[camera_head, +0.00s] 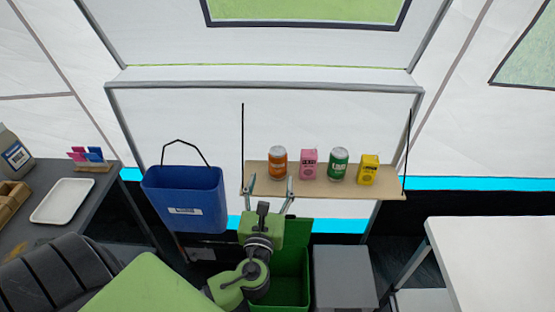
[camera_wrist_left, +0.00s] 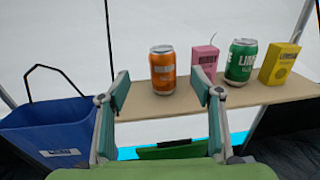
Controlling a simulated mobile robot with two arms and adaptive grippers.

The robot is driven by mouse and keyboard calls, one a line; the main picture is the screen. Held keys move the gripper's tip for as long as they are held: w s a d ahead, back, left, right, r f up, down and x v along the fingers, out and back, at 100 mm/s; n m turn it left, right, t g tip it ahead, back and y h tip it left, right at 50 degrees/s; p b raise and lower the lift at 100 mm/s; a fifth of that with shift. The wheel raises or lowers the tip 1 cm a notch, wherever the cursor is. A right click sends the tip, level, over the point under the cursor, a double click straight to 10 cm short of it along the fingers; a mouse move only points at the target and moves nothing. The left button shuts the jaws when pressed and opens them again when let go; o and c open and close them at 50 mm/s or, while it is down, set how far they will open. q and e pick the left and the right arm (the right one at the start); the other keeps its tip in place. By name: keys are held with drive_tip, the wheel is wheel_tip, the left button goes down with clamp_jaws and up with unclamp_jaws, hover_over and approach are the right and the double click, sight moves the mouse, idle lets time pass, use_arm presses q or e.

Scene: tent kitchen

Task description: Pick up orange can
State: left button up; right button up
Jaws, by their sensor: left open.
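The orange can (camera_head: 277,161) stands upright near the left end of a hanging wooden shelf (camera_head: 340,189). In the left wrist view the orange can (camera_wrist_left: 162,71) stands beyond my fingertips, between the two fingers as seen from there. My left gripper (camera_head: 271,185) is open and empty at the shelf's front edge, just in front of the can. It also shows in the left wrist view (camera_wrist_left: 160,88), with its fingers spread wide. No finger visibly touches the can. My right gripper is not in view.
Right of the can stand a pink carton (camera_head: 309,163), a green can (camera_head: 338,164) and a yellow carton (camera_head: 368,170). A blue bucket (camera_head: 185,197) hangs left of the shelf. A green bin (camera_head: 290,272) stands below. A dark cord (camera_head: 243,135) rises at the shelf's left end.

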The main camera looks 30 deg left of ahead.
sight(276, 163)
use_arm(q)
drive_tip(key=x, duration=0.8)
drive_tip(key=shift+f+p, duration=0.15)
drive_tip(key=shift+p, duration=0.2)
drive_tip(key=x, duration=0.4)
drive_tip(key=shift+w+d+f, duration=0.15)
drive_tip(key=shift+w+f, duration=0.1)
drive_tip(key=shift+f, duration=0.1)
drive_tip(key=c, duration=0.9)
